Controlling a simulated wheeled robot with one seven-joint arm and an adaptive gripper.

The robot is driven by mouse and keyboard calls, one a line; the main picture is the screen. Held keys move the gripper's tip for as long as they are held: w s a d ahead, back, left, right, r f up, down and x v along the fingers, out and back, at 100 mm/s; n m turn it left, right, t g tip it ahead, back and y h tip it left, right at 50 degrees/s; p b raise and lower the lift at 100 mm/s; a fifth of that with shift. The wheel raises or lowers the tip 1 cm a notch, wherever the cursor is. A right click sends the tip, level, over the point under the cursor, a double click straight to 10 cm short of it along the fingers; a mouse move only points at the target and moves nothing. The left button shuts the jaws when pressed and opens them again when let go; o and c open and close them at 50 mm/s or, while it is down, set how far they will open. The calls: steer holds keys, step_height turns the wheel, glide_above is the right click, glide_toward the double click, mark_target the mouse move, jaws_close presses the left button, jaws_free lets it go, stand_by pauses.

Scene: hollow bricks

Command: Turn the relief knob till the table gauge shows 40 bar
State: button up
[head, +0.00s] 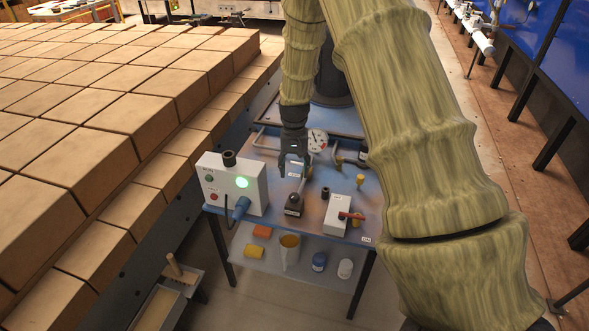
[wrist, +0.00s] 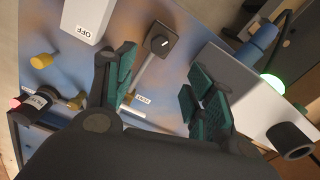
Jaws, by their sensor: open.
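My gripper (head: 295,174) is open and empty, pointing down above the table behind the knob. Its two green-padded fingers (wrist: 162,74) are apart in the wrist view, with a small label (wrist: 142,99) between them. A round white gauge (head: 317,139) is at the table's back; its reading is too small to tell.
A control box (head: 222,190) with a lit green lamp stands at left. A white box (head: 337,214) with a red lever is at front right. A yellow knob (head: 360,180) and a dark labelled cylinder (wrist: 35,105) are nearby. Stacked bricks (head: 120,110) fill the left.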

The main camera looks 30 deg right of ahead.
mark_target(294, 195)
steer(key=shift+w+f+n+b, duration=0.1)
steer(key=shift+f+n+b, duration=0.25)
steer(key=shift+f+n, duration=1.25)
steer(key=shift+s+f+n+b, duration=0.1)
steer(key=shift+f+n+b, duration=0.4)
steer(key=shift+f, duration=1.95)
steer(key=shift+w+f+n+b, duration=0.1)
steer(key=shift+f+n+b, duration=0.1)
steer(key=shift+f+n, duration=1.45)
steer(key=shift+f+m, duration=0.3)
steer(key=shift+m, duration=0.05)
steer(key=shift+c, duration=0.2)
steer(key=c, duration=1)
